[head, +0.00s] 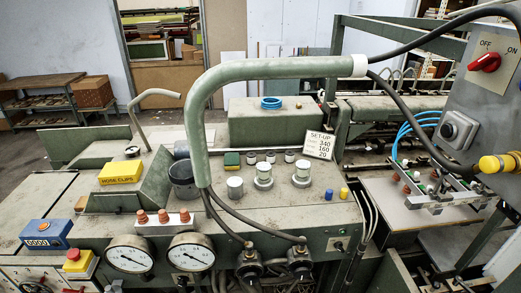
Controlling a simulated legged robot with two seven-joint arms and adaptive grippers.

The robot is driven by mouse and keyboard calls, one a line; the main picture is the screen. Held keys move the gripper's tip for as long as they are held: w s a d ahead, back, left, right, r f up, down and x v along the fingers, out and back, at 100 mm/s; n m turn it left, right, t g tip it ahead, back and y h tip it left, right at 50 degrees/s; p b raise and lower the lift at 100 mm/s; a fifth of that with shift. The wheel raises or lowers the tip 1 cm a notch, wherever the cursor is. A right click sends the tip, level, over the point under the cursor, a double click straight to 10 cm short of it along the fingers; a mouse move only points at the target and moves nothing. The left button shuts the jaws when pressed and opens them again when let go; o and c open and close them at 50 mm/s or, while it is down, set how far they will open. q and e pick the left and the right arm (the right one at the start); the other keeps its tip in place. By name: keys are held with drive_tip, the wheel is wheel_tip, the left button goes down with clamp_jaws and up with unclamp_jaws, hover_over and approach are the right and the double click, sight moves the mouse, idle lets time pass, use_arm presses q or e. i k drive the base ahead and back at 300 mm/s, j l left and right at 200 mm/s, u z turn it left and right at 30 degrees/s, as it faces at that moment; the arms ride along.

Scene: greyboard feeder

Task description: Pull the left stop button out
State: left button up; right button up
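A red stop button (74,254) sits on a yellow box (80,267) at the lower left, just left of the two round gauges. I cannot tell from this view whether it is pressed in or out. Neither my left nor my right gripper is in view, and nothing touches the button.
Two white gauges (131,258) stand right of the button. A blue counter box (46,234) is behind it to the left. A bent green pipe (197,130) rises over the machine bench. A grey switch panel (488,90) with a red knob is at the right.

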sight(74, 254)
drive_tip(key=k+l+u, duration=0.1)
drive_tip(key=u, duration=1.45)
